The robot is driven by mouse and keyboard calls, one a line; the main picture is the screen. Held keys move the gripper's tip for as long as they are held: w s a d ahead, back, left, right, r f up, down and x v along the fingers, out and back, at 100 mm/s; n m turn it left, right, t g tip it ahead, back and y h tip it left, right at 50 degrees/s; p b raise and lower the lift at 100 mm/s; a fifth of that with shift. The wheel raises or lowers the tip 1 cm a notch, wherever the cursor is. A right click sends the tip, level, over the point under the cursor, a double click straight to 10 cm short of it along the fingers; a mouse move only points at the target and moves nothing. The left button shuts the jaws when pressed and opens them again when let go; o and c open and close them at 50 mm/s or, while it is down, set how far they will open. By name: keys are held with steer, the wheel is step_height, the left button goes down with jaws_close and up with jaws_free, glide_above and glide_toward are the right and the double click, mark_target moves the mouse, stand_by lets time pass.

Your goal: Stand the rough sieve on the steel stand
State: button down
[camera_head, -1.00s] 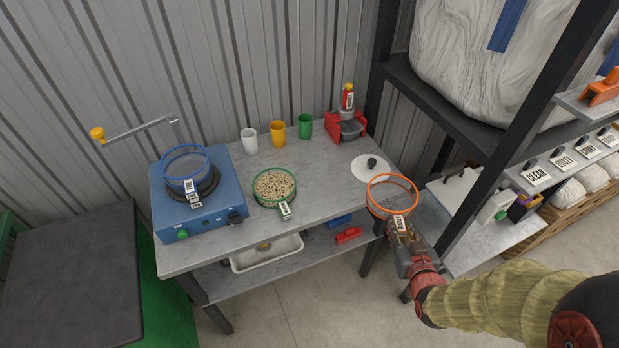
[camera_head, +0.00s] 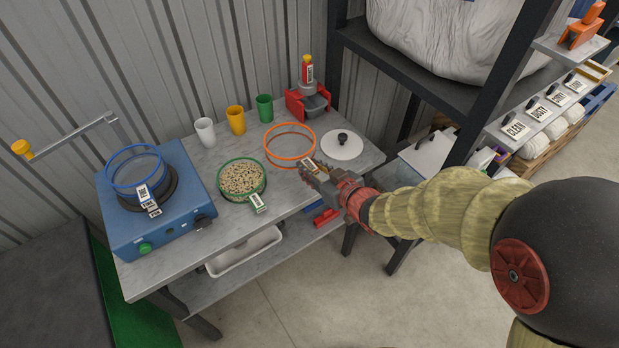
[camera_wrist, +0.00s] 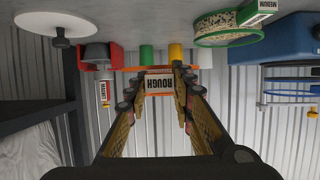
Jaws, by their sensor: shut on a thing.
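The rough sieve is an orange ring (camera_head: 286,163); its tag reads ROUGH in the wrist view (camera_wrist: 159,84). My gripper (camera_head: 309,171) is shut on its tagged handle from the front right. The ring looks roughly level over the grey-topped steel stand (camera_head: 310,205), between the green sieve and the white disc. I cannot tell whether it touches the top. The wrist view is upside down, with the handle between my fingertips (camera_wrist: 158,76).
A green sieve (camera_head: 257,204) of grains is left of the ring. A blue machine (camera_head: 180,222) bears a blue sieve (camera_head: 112,174). White (camera_head: 205,131), yellow (camera_head: 235,119) and green (camera_head: 264,107) cups and a red device (camera_head: 294,104) stand behind. A white disc (camera_head: 340,149) lies right.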

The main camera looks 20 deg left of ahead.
steer(key=w+f, duration=0.1)
steer(key=w+f+b, duration=0.1)
steer(key=f, duration=0.1)
steer(key=w+a+f+b, duration=0.1)
steer(key=w+f, duration=0.1)
steer(key=shift+w+f, duration=0.1)
steer(key=shift+f, duration=0.1)
steer(key=shift+w+f+b, duration=0.2)
steer(key=shift+f+b, duration=0.7)
steer(key=shift+f, duration=0.75)
steer(key=shift+f, duration=0.1)
steer(key=shift+f+b, duration=0.4)
steer(key=shift+f, duration=0.05)
steer(key=shift+f, duration=0.1)
steer(key=c, duration=1.5)
jaws_free()
steer(key=shift+s+f, duration=0.1)
steer(key=shift+c, duration=0.2)
